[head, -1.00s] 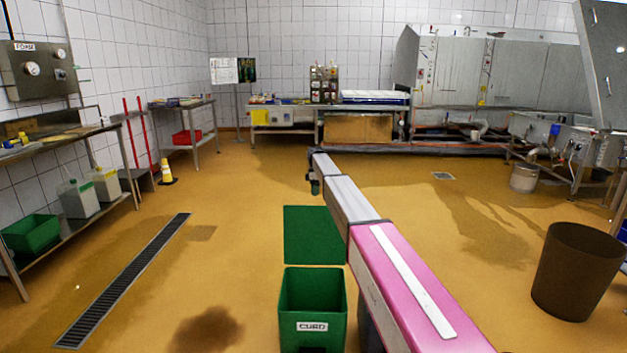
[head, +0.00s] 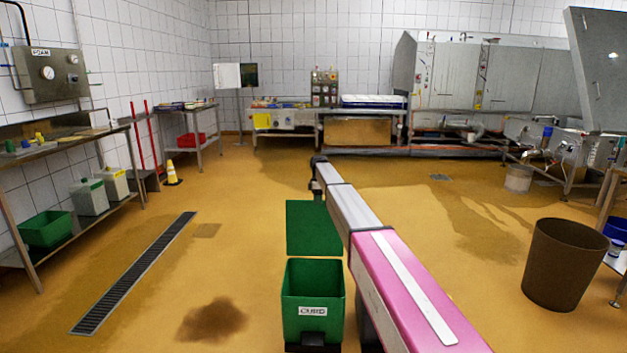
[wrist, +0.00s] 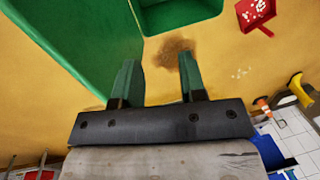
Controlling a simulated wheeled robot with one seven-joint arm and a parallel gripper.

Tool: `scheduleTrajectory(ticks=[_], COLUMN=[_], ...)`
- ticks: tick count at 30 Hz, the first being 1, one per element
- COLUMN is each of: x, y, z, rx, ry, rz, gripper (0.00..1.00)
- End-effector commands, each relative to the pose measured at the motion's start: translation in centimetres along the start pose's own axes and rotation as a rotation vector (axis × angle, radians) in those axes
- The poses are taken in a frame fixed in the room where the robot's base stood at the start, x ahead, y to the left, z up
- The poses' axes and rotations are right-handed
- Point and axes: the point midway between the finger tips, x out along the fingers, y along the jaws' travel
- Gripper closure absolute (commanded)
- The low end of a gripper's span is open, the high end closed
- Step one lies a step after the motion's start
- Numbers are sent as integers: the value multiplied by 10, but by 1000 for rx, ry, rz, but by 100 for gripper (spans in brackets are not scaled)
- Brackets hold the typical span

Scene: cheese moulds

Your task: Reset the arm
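My arm reaches forward over the floor in the head view, with its pink and white links in a line. My gripper (wrist: 157,60) shows in the wrist view with two green fingers spread apart and nothing between them. In the head view its fingers cannot be made out at the dark far end of the arm. A green bin labelled CURD (head: 312,308) stands open beside the arm, with a green panel (head: 313,228) behind it. Green surfaces (wrist: 75,40) fill the upper left of the wrist view.
A brown bin (head: 563,265) stands on the right, near blue tubs at the edge. A floor drain (head: 135,272) and shelves with a green tub (head: 46,229) are on the left. A red dustpan (wrist: 256,14) shows in the wrist view. Mid-floor is largely clear.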

Motion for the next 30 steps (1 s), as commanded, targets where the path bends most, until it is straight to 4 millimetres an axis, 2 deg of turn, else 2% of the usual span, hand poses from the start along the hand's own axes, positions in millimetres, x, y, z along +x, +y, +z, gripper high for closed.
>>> scheduleTrajectory(ticks=[1, 8, 11, 14, 17, 20, 24, 30], x=[6, 37, 54, 75, 101, 130, 166, 204], y=[-10, -48, -71, -102, -145, -199, -277, -391], z=[6, 29, 43, 61, 83, 110, 144, 187], rx=[19, 137, 210, 302, 424, 578, 806, 1131], ry=[0, 3, 6, 9, 15, 26, 44, 78], rz=[2, 14, 21, 30, 42, 57, 79, 106], gripper=[62, 62, 62, 62, 62, 62, 62, 62])
